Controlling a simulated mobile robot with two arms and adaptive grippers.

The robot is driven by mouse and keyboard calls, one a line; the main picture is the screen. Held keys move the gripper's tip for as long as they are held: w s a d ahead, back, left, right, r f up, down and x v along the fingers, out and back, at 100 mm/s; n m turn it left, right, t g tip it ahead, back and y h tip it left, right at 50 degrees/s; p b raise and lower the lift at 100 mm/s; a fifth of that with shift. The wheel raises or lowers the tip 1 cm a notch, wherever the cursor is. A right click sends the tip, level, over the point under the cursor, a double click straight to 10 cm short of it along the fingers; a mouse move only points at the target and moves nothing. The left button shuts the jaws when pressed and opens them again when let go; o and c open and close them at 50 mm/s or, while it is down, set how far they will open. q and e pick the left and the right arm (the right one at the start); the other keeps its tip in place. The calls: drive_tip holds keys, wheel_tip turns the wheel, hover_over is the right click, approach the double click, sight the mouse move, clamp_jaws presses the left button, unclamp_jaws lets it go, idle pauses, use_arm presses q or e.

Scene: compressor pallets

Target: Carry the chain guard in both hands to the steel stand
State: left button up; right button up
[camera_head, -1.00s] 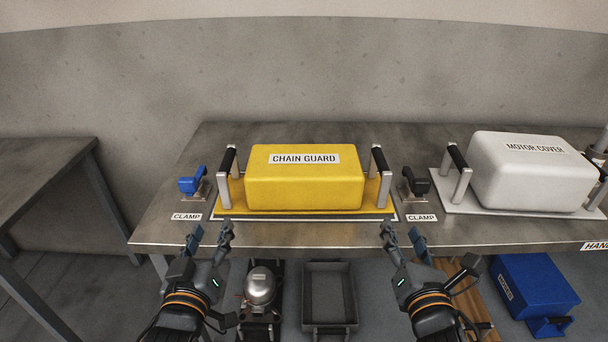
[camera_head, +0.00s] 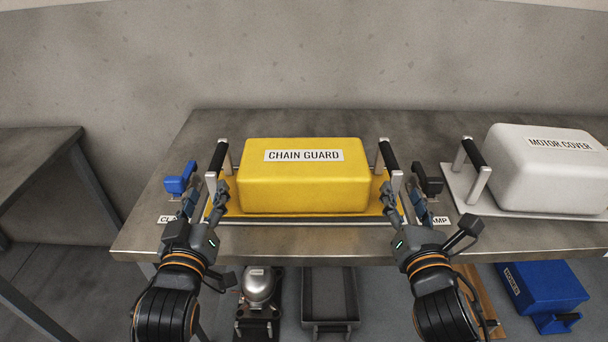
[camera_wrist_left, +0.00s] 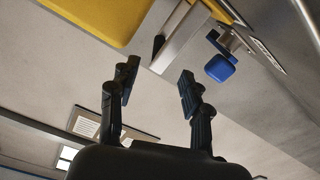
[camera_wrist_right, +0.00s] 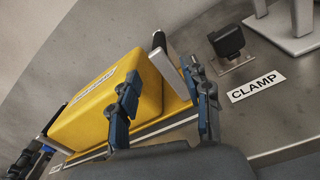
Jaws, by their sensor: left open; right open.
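The yellow chain guard (camera_head: 303,178) sits on the steel table, with a black-gripped handle at each end. My left gripper (camera_head: 203,203) is open at the front of its left handle (camera_head: 218,163). In the left wrist view that handle (camera_wrist_left: 178,38) lies just beyond the open fingers (camera_wrist_left: 157,88). My right gripper (camera_head: 410,205) is open at the front of the right handle (camera_head: 389,160). In the right wrist view the right handle (camera_wrist_right: 166,60) stands just beyond the fingers (camera_wrist_right: 165,90). I cannot tell whether any finger touches a handle. I cannot identify a steel stand.
A blue clamp (camera_head: 179,178) and a black clamp (camera_head: 427,178) flank the guard. A white motor cover (camera_head: 550,175) stands at the right. A second table (camera_head: 35,155) is at the left. A grey tray (camera_head: 330,295) and a blue box (camera_head: 543,290) lie below the table edge.

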sight(219, 160)
use_arm(q)
drive_tip(key=w, duration=1.1)
drive_tip(key=shift+w+a, duration=0.1)
drive_tip(key=shift+w, duration=0.15)
use_arm(e)
drive_tip(key=w, duration=1.1)
drive_tip(key=shift+w+a, duration=0.1)
drive_tip(key=shift+w, duration=0.15)
use_arm(q)
clamp_jaws()
use_arm(e)
clamp_jaws()
use_arm(q)
drive_tip(key=shift+r, duration=0.25)
use_arm(e)
drive_tip(key=shift+r, duration=0.25)
